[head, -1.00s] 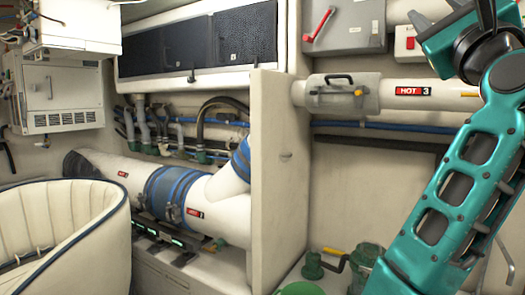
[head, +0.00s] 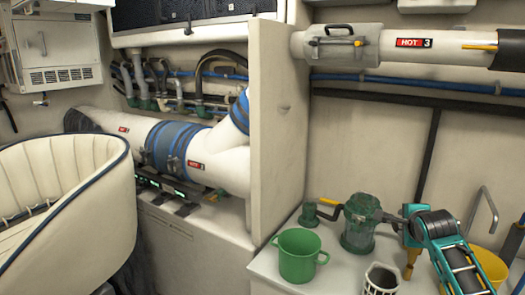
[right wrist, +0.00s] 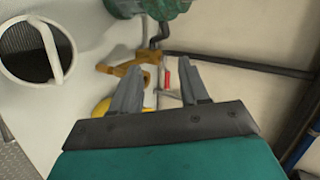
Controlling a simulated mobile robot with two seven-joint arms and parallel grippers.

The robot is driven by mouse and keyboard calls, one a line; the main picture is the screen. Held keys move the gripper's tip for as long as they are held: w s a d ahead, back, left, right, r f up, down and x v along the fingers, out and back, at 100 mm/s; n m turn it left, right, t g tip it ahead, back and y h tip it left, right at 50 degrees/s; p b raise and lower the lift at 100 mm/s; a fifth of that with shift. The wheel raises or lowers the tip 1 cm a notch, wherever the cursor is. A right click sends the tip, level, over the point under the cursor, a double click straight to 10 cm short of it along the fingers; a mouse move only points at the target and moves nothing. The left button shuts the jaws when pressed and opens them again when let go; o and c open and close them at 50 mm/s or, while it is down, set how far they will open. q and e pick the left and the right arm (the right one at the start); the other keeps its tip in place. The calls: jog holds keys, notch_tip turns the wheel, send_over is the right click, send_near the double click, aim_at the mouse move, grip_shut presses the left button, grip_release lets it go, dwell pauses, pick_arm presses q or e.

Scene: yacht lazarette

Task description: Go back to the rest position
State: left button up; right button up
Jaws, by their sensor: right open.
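My right gripper (right wrist: 161,70) is open in the right wrist view, with two grey fingers apart and nothing held between them. In the head view my teal right arm reaches in from the lower right, over the white counter (head: 335,277). Its gripper end is to the right of the green pump (head: 358,225), and its fingers are hard to make out there. A bronze fitting (head: 410,263) stands just below it; it also shows beyond the fingers in the right wrist view (right wrist: 128,76). My left gripper is not in view.
A green mug (head: 298,255) and a white slotted cup (head: 381,281) stand on the counter. A yellow bucket (head: 490,264) is partly behind my arm. A partition (head: 278,150) stands left of the counter. A pale seat (head: 70,215) fills the lower left.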

jog(key=w+a+r+n+t+y, duration=0.2)
jog(key=r+n+t, duration=0.55)
jog(key=n, duration=1.55)
jog(key=s+a+f+g+y, duration=0.1)
jog(key=s+a+f, duration=0.25)
jog(key=f, duration=0.25)
jog(key=s+a+f+n+g, duration=0.1)
jog(key=s+a+f+g, duration=0.1)
jog(key=s+f, duration=0.4)
jog(key=s+a+f+g+y, duration=0.1)
jog(key=s+a+f, duration=0.25)
jog(key=f, duration=0.35)
jog(key=s+a+f+g, duration=0.2)
jog(key=s+a+f, duration=0.2)
jog(key=s, duration=0.7)
jog(key=s+a+f+m+g+y, duration=0.1)
jog(key=s+a+f, duration=0.2)
jog(key=s, duration=0.9)
notch_tip(320, 180, down, 3)
jog(key=shift+s+a+r+g, duration=0.1)
jog(key=shift+s+a+g, duration=0.15)
jog(key=shift+a+g, duration=0.15)
jog(key=shift+o, duration=0.4)
